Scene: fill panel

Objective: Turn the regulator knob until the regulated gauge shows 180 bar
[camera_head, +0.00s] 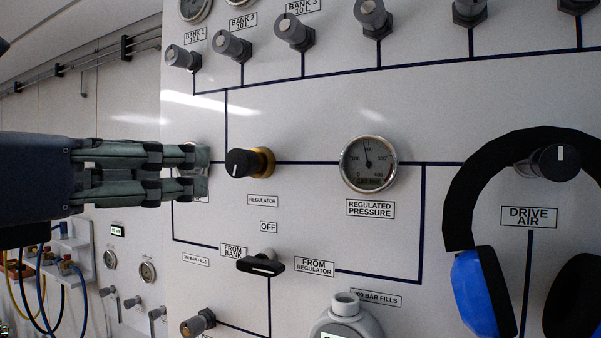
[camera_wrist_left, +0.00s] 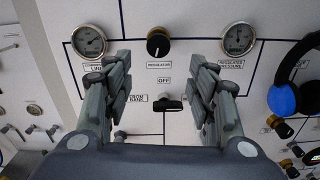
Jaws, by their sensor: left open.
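The regulator knob (camera_head: 241,163) is black with a white mark on a brass collar, on the white panel above the "REGULATOR" label. It also shows in the left wrist view (camera_wrist_left: 158,44), ahead of and between my fingers. The regulated pressure gauge (camera_head: 368,164) is round and white-faced, to the right of the knob. Its needle points nearly straight up; the exact value is too small to read. It also shows in the left wrist view (camera_wrist_left: 238,39). My left gripper (camera_head: 204,172) is open and empty, left of the knob and apart from it. My right gripper is not in view.
A black selector handle (camera_head: 260,266) sits below the knob. Blue and black ear defenders (camera_head: 477,290) hang at the drive air knob (camera_head: 548,162) on the right. Bank valve knobs (camera_head: 232,45) line the top. A grey fitting (camera_head: 346,318) stands out at the bottom.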

